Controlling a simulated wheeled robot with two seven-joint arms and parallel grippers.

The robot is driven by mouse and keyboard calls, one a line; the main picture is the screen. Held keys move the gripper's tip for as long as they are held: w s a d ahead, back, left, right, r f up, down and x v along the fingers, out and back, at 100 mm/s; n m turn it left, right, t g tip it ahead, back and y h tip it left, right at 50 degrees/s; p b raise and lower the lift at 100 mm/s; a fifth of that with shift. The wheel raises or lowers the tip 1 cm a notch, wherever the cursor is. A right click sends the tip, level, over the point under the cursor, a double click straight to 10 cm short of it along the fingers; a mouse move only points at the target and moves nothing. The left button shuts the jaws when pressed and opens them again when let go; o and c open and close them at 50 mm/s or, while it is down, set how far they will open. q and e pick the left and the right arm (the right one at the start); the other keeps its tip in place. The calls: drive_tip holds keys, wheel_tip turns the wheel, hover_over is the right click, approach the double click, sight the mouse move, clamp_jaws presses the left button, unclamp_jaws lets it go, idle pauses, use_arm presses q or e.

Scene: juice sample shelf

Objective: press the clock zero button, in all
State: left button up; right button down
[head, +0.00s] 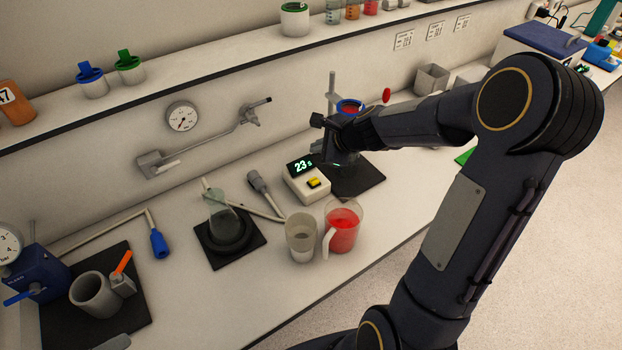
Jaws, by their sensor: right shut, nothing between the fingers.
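The clock (306,188) is a small cream box on the bench with a dark display on top that reads 23 s in green. Its yellow button (313,183) is on the front part of the box, uncovered. My right gripper (331,157) is shut and empty, pointing down just behind and to the right of the clock's display, apart from the yellow button. Its fingertips are dark and small, and whether they touch anything is hard to tell. My left gripper is not in view.
A jug of red juice (343,232) and a clear beaker (300,240) stand close in front of the clock. A flask (219,205) stands to its left, beside a grey-headed tool (259,184). A stand with a blue-rimmed funnel (350,104) is behind my gripper.

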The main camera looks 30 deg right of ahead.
sight(314, 181)
drive_tip(key=shift+f, duration=0.15)
wheel_tip(314, 181, down, 9)
drive_tip(key=b, duration=0.8)
drive_tip(key=shift+r, duration=0.2)
idle(1.4)
drive_tip(key=shift+f+b, duration=0.4)
drive_tip(key=shift+b, duration=0.1)
drive_tip(key=shift+f+b, duration=0.45)
idle(0.5)
idle(0.3)
drive_tip(key=shift+r+p, duration=0.85)
drive_tip(key=shift+r, duration=0.05)
drive_tip(key=shift+r, duration=0.1)
